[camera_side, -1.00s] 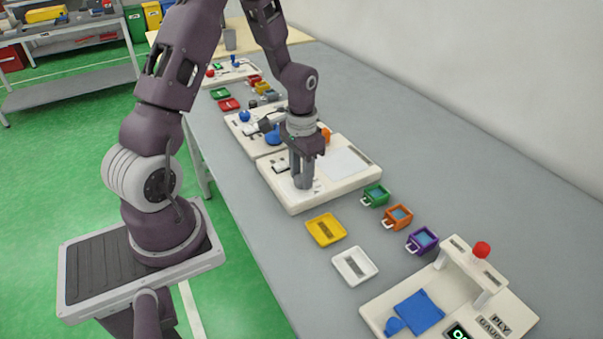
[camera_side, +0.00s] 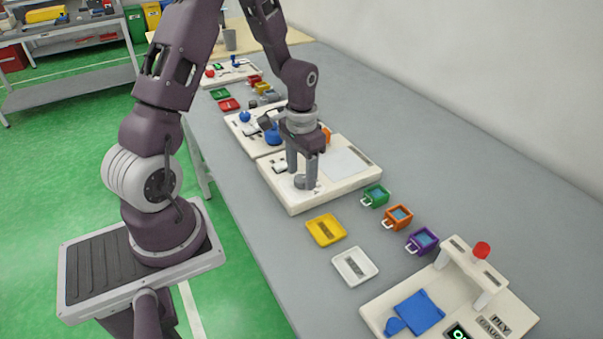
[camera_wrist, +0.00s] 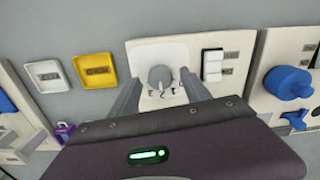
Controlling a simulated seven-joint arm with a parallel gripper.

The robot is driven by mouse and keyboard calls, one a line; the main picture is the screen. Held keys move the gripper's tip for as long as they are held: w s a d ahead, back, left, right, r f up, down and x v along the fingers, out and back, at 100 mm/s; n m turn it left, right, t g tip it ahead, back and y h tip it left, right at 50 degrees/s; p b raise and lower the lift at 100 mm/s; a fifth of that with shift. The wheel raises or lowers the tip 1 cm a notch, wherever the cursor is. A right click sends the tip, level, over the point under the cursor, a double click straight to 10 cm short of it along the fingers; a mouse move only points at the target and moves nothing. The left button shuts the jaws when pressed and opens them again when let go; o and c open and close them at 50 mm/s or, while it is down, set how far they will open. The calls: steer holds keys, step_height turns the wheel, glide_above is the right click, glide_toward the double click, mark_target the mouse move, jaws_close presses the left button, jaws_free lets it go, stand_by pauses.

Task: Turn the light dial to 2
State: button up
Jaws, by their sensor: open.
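The light dial (camera_wrist: 160,76) is a round grey knob on a white plate, with small dark marks, apparently numerals, along its lower edge. Which mark it points to is not clear. In the side view the dial (camera_side: 304,182) is low between my fingers and partly hidden. My gripper (camera_side: 301,177) is open and points down at the plate. In the wrist view my gripper (camera_wrist: 161,83) has one finger on each side of the dial, with visible space between fingers and knob.
A yellow tray (camera_side: 326,230) and a white tray (camera_side: 354,266) lie nearby. Green (camera_side: 375,196), orange (camera_side: 398,217) and purple (camera_side: 422,241) mugs stand along the bench. A blue knob (camera_wrist: 288,83) is farther right.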

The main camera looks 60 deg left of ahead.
mark_target(302, 178)
step_height(302, 178, up, 7)
steer(key=shift+f, duration=0.15)
steer(key=s+d+r+t, duration=0.2)
steer(key=s+d+r, duration=0.2)
steer(key=d+r, duration=0.5)
steer(key=s+d+r+t, duration=0.1)
steer(key=s+d+r, duration=0.1)
steer(key=s+r, duration=0.2)
steer(key=s+d+r+m+t, duration=0.1)
steer(key=s+d+r+t, duration=0.1)
steer(key=s, duration=0.6)
steer(key=shift+s+d+r+t, duration=0.3)
steer(key=shift+d+r, duration=0.55)
steer(key=shift+r, duration=0.05)
